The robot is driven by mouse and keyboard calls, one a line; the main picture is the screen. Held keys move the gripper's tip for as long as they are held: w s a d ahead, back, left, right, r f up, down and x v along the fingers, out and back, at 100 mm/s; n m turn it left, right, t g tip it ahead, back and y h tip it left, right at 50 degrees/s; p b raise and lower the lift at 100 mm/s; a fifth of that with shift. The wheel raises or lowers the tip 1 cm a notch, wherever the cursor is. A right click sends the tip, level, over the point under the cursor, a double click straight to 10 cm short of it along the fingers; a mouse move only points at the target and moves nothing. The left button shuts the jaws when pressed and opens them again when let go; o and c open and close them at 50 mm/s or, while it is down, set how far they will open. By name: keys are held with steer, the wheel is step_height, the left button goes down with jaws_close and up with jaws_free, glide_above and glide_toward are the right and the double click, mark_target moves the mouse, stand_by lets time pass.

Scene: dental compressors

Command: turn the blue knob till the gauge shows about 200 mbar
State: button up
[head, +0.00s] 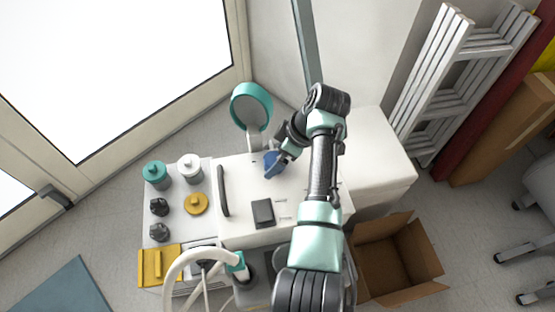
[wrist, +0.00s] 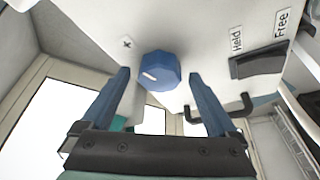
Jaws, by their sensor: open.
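The blue knob (wrist: 160,72) is faceted with a pale mark on its face; it sits on the white machine panel (wrist: 100,25) in the wrist view. My gripper (wrist: 160,85) is open, with one blue finger on each side of the knob and a gap to both. In the head view my gripper (head: 277,162) is at the far part of the machine's white top and largely covers the knob. No gauge reading can be made out in either view.
A dark handle (head: 223,190) rises from the white top. A teal-rimmed round part (head: 252,92) stands behind. Jars, knobs and a yellow block (head: 158,265) are at left. An open cardboard box (head: 395,262) is at right.

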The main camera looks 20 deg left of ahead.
steer(key=shift+a+f, duration=0.1)
steer(key=shift+f, duration=0.15)
steer(key=c, duration=1.4)
